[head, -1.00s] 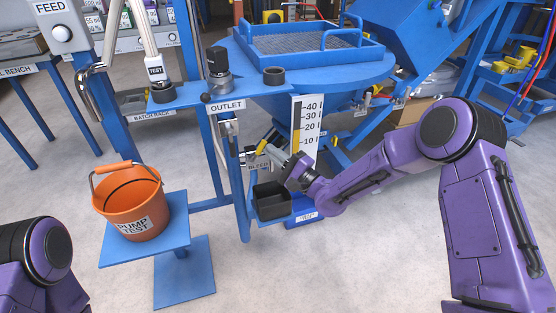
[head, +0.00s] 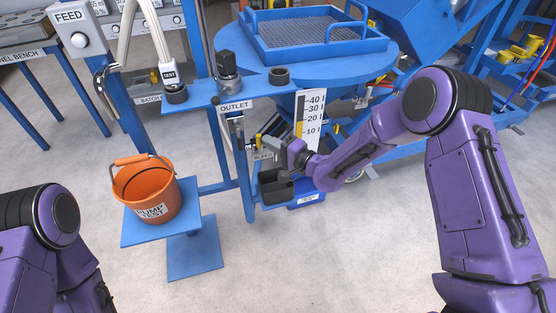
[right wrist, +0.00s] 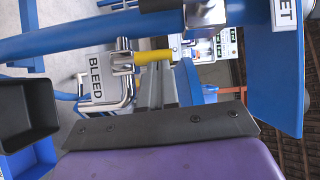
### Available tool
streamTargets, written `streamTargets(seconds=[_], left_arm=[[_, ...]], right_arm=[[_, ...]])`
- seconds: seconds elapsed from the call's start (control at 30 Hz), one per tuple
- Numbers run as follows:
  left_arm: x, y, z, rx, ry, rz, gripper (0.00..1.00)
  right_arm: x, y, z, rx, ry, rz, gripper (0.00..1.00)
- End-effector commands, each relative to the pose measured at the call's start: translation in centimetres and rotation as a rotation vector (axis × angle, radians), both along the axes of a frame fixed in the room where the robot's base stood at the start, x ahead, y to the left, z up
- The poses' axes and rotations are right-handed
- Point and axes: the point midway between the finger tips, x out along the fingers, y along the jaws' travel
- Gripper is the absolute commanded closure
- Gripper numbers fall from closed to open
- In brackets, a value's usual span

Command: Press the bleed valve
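The bleed valve (right wrist: 125,62) is a chrome fitting with a yellow lever (right wrist: 153,56), beside the BLEED label (right wrist: 97,75) in the right wrist view. In the head view it sits below the OUTLET plate and is mostly hidden by my right gripper (head: 268,146). The grey fingers, also in the right wrist view (right wrist: 156,75), lie close together with nothing seen between them. Their tips are very near the yellow lever; I cannot tell whether they touch it. My left gripper is out of view; only part of my left arm shows at lower left.
A black open box (head: 272,188) is under the valve, beside a blue bin (head: 308,200). The level scale (head: 309,118) stands just right of the gripper. An orange bucket (head: 148,192) rests on a blue platform at left. The floor in front is clear.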

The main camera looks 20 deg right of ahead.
Motion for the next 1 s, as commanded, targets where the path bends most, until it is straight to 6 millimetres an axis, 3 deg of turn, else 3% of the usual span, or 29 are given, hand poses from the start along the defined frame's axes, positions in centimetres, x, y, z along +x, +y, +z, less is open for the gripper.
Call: streamTargets(seconds=[0.43, 0.67, 1.0], left_arm=[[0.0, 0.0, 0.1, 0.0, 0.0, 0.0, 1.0], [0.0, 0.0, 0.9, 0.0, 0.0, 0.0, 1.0], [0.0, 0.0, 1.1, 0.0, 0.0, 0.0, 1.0]], right_arm=[[0.0, -0.3, 0.0, -0.001, -0.001, -0.001, 1.0], [-0.3, -3.7, 0.2, -0.001, -0.002, 0.008, 1.0], [-6.8, -7.8, -0.1, 0.001, 0.0, 0.011, 1.0]])
